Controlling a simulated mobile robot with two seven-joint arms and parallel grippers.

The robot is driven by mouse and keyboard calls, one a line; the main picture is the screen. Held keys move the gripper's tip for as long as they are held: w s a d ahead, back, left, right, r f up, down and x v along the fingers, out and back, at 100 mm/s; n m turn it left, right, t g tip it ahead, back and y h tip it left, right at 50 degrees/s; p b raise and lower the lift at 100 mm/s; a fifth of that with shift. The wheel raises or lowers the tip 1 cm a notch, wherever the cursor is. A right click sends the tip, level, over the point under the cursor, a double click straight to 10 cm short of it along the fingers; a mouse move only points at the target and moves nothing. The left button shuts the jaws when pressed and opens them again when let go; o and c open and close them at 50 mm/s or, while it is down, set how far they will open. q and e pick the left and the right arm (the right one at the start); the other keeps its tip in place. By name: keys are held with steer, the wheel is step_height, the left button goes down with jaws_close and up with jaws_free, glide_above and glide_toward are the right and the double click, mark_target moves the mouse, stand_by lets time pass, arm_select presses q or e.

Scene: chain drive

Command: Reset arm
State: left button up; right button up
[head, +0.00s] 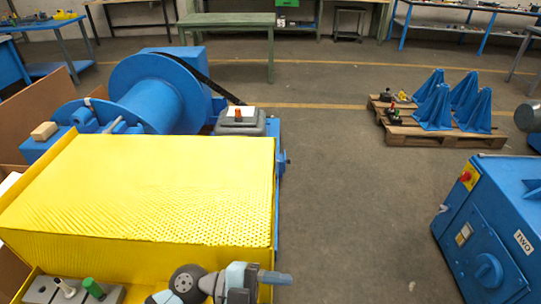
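Part of my arm shows at the bottom edge, in grey and light blue, and seems to come in from the left. I take it for my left arm. Its end (272,277) points right, in front of the yellow perforated guard (150,190). I cannot make out separate fingers or whether they are open or shut. No held object can be told apart. My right arm and gripper are not in view. Behind the guard stands a blue drum machine (150,92) with a dark chain or belt (207,78) slanting down to the right.
A blue cabinet (490,230) with a red button stands at the right. A wooden pallet (430,135) carries several blue cones (436,108). A grey block (42,291) with a green knob (93,288) is at bottom left. The floor (350,210) between machine and cabinet is clear.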

arm_select(q)
steer(key=w+a+f+n+t+y, duration=0.35)
steer(key=a+n+t, duration=0.25)
steer(key=n+t, duration=0.4)
steer(key=w+a+f+n+t+y, duration=0.3)
steer(key=a+n+t+y, duration=0.2)
steer(key=a+n+t, duration=0.35)
steer(key=s+a+f+n+g+y+p, duration=0.1)
steer(key=s+a+f+n+g+y, duration=0.2)
steer(key=s+f, duration=0.3)
steer(key=s+a+f+n+g+y+p, duration=0.1)
steer(key=s+a+f+n+g+y, duration=0.25)
steer(key=f, duration=0.55)
step_height(320, 180, up, 10)
steer(key=t+p, duration=0.1)
steer(key=p, duration=0.9)
steer(key=shift+w+r, duration=0.15)
steer(key=shift+r, duration=0.1)
